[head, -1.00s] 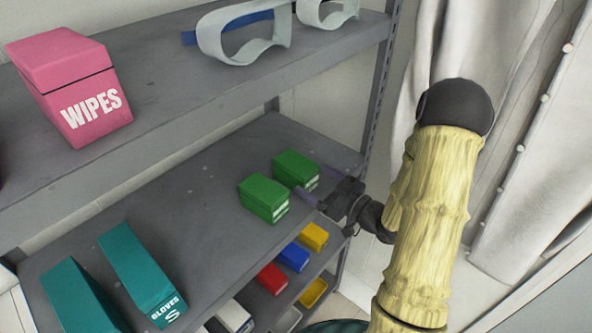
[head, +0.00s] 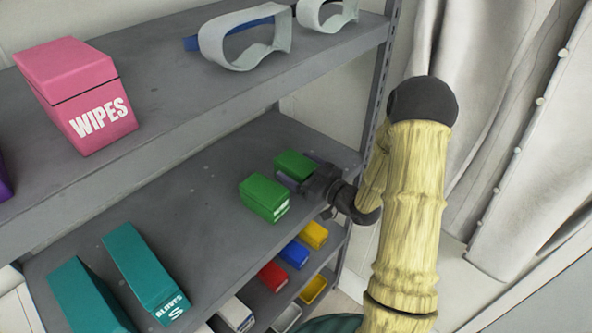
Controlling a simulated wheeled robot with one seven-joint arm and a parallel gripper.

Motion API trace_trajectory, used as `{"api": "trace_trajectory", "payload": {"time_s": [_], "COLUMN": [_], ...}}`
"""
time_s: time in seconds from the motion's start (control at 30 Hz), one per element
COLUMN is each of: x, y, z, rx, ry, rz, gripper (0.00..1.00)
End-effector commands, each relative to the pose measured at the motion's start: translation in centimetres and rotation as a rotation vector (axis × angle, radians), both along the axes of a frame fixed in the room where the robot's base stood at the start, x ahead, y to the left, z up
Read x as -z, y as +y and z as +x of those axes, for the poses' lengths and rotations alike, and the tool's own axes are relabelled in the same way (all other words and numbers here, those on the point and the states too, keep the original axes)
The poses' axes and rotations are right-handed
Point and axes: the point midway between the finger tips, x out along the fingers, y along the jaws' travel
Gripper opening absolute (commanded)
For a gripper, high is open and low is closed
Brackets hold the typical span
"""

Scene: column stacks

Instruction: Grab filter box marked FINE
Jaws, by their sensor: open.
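Two green boxes stand side by side on the middle shelf. The nearer green box (head: 264,198) has a pale label on its end, too small to read. The farther green box (head: 293,164) is partly hidden by my gripper, and its label end is covered, so I cannot tell which one is marked FINE. My gripper (head: 299,171) is open at the farther green box, its fingers reaching toward either side of it. One finger lies in the gap between the two boxes. I cannot tell whether the fingers touch the box.
Teal glove boxes (head: 145,272) stand at the left of the middle shelf (head: 190,215). A pink wipes box (head: 78,95) and goggles (head: 245,40) sit on the shelf above. Small coloured bins (head: 272,276) are below. A shelf post (head: 378,85) and curtain (head: 500,150) are at right.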

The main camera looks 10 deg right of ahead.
Motion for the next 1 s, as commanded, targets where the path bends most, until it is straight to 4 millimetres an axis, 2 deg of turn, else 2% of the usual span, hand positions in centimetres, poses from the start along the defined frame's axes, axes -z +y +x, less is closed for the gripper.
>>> {"api": "trace_trajectory", "payload": {"time_s": [0.47,0.7,0.73,1.0], "x": [0.03,0.03,0.03,-0.12], "y": [-0.06,-0.05,-0.05,-0.06], "z": [-0.03,-0.04,-0.04,-0.03], "rx": [0.0,0.0,0.0,0.0], "ry": [0.0,0.0,0.0,-0.001], "rz": [0.0,0.0,0.0,0.0], "gripper": [0.85,0.38,0.35,0.35]}}
